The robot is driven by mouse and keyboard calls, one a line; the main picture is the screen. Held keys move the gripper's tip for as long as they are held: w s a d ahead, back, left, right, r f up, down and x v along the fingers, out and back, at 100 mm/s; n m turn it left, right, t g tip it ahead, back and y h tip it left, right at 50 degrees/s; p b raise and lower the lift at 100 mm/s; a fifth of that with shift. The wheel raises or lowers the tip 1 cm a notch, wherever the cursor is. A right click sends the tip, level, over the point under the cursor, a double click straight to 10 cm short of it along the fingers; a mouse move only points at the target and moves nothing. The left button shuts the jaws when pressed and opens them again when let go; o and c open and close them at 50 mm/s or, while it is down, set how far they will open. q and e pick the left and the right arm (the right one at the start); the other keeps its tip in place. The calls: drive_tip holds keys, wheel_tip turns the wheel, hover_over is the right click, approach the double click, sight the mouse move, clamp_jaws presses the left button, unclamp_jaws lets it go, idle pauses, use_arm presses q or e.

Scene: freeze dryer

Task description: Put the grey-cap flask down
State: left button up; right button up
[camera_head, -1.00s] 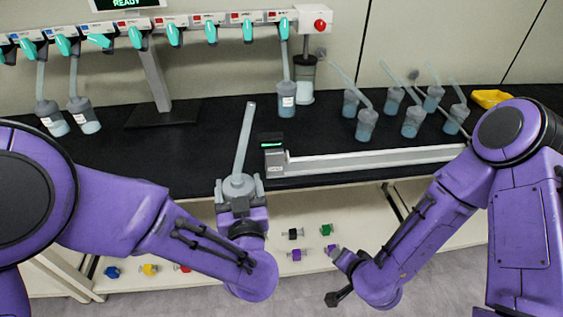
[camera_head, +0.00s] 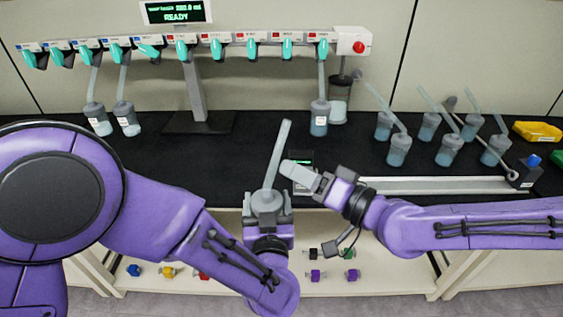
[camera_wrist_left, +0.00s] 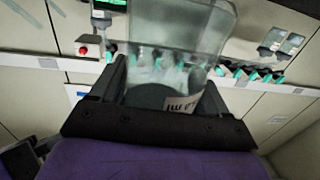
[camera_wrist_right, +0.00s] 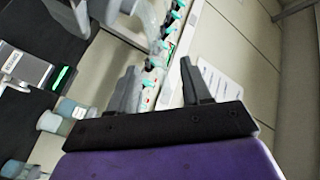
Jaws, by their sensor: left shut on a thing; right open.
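A flask with a grey cap (camera_head: 264,199) and a long pale tube (camera_head: 278,150) is in my left gripper (camera_head: 268,207), which is shut on it in front of the bench edge. The tube points up and leans slightly right. In the left wrist view the clear flask body (camera_wrist_left: 185,45) with a white label sits between the fingers. My right gripper (camera_head: 292,171) is open, just right of the tube; I see nothing between its fingers in the right wrist view (camera_wrist_right: 160,82). The flask's lower body is hidden in the head view.
A manifold with teal valves (camera_head: 235,45) bears hanging flasks at left and right. A balance-like device (camera_head: 304,180) and a pale rail (camera_head: 440,186) lie at the front edge.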

drive_tip(key=x, duration=0.8)
drive_tip(key=shift+w+a, duration=0.2)
drive_tip(key=shift+w, duration=0.1)
clamp_jaws()
use_arm(q)
drive_tip(key=o, duration=1.1)
